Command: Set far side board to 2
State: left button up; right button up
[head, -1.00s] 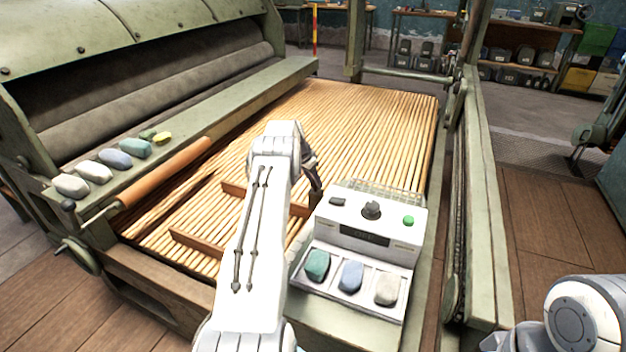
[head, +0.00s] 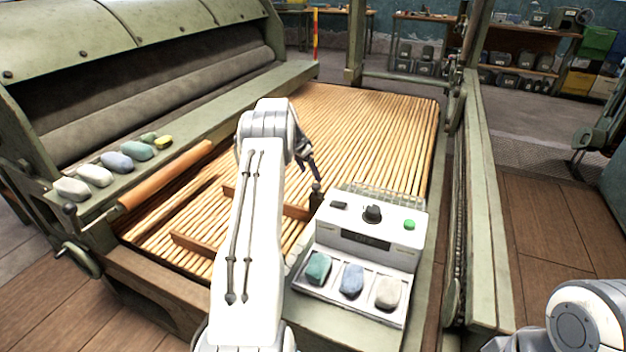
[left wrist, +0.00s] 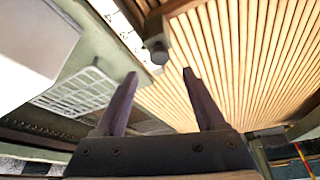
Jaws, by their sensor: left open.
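Two brown boards lie across the slatted lattice apron (head: 370,120), one nearer (head: 197,246) and one farther (head: 262,202). I take the farther one as the far side board. At its right end a dark upright knob (head: 316,195) stands beside the control box; a dark knob also shows in the left wrist view (left wrist: 156,50), next to a pale strip with marks too small to read. My left gripper (head: 315,178) is open and empty, just above the knob and apart from it. In the left wrist view its fingers (left wrist: 160,75) have nothing between them. My right gripper is out of view.
The white control box (head: 368,220) has a black dial and green button, close right of the knob. A tray below it holds three stones. Several stones lie on the left ledge beside an orange roller (head: 165,176). A green rail (head: 485,200) bounds the right.

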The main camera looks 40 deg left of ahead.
pick_arm(q)
jog(key=shift+v, duration=1.65)
